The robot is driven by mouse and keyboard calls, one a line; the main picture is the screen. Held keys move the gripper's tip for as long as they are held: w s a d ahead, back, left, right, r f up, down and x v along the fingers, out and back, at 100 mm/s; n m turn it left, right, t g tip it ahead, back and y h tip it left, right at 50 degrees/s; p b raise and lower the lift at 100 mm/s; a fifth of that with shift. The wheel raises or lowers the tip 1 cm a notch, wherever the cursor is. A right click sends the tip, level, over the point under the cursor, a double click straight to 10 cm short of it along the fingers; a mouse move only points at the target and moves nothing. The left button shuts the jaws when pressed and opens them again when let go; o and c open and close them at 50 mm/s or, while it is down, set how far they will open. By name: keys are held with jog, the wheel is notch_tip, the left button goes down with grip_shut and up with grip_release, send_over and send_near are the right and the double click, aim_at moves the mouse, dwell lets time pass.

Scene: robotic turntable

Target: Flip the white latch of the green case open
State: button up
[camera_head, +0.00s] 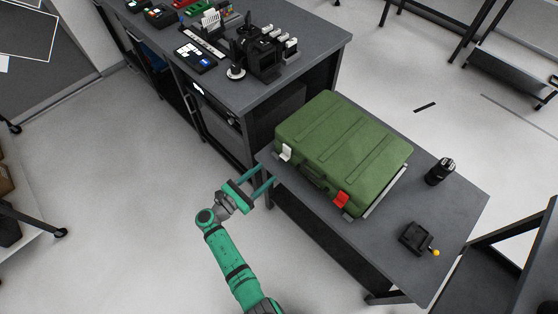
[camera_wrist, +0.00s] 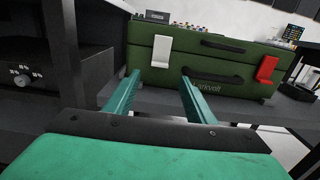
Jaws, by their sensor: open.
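The green case (camera_head: 345,150) lies shut on the low dark table, and its front side fills the upper part of the wrist view (camera_wrist: 215,68). The white latch (camera_head: 286,152) is on the left of its front and lies flat against it in the wrist view (camera_wrist: 162,51). A red latch (camera_head: 341,200) is on the right of the front, also in the wrist view (camera_wrist: 266,69). My gripper (camera_head: 266,179) is open and empty, in front of the case's left end, apart from it. In the wrist view its two teal fingers (camera_wrist: 158,88) point forward, below and around the white latch's line.
The low table (camera_head: 445,205) also bears a black cylinder (camera_head: 440,171) and a small black device with a yellow knob (camera_head: 416,239) right of the case. A taller workbench (camera_head: 315,45) with equipment stands close behind and left. Floor in front is clear.

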aim_at(285, 152)
jog(key=x, duration=0.9)
jog(key=shift+w+d+f, duration=0.1)
jog(key=shift+w+d, duration=0.05)
jog(key=shift+c, duration=0.3)
jog(key=c, duration=1)
